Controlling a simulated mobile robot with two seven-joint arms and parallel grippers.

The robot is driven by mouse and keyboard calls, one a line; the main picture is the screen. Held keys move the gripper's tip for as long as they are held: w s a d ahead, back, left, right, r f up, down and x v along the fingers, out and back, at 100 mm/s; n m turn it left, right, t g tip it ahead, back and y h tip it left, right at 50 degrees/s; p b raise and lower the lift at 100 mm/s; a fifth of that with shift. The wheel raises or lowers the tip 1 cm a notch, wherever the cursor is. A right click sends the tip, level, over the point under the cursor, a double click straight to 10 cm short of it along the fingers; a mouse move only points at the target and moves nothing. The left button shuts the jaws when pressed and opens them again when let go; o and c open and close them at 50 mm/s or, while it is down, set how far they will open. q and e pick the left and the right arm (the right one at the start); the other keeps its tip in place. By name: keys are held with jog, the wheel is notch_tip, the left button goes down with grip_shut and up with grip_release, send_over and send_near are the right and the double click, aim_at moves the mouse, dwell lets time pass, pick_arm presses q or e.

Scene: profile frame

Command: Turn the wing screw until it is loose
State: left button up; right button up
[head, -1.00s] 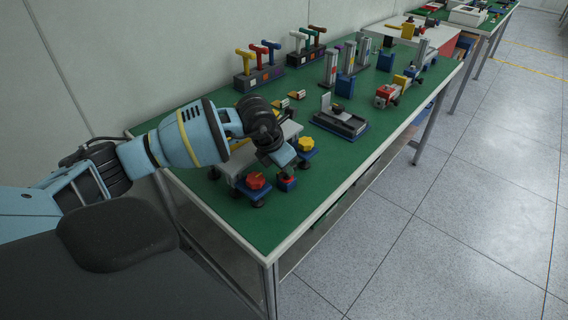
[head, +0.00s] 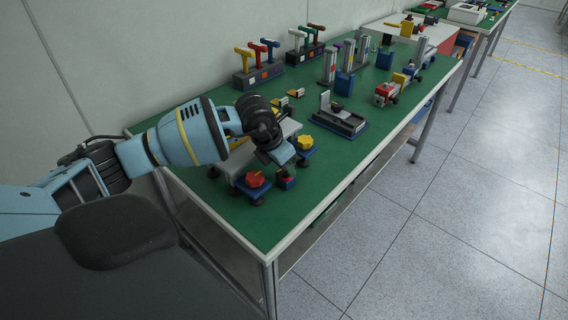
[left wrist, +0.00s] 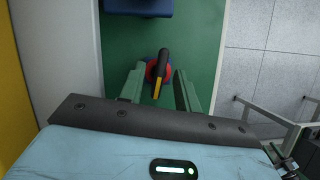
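In the left wrist view, a round red piece with a black-and-yellow bar across it, which looks like the wing screw (left wrist: 160,70), lies between and just beyond my finger tips. My left gripper (left wrist: 160,92) is open, with one green-grey finger on each side of it and a visible gap. In the head view my left gripper (head: 284,160) points down over a small blue block with red on top (head: 287,183) near the table's front edge. The wrist hides part of the grey profile frame (head: 235,165). My right gripper is not in view.
A red knob (head: 255,179) and a yellow knob (head: 305,143) sit on blue mounts close to the gripper. A grey vise-like fixture (head: 340,122) stands to the right. The green table (head: 310,205) is clear along its front edge.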

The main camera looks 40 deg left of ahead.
pick_arm(q)
jog(key=v, duration=0.7)
jog(key=shift+s+r, duration=0.2)
jog(key=shift+r, duration=0.1)
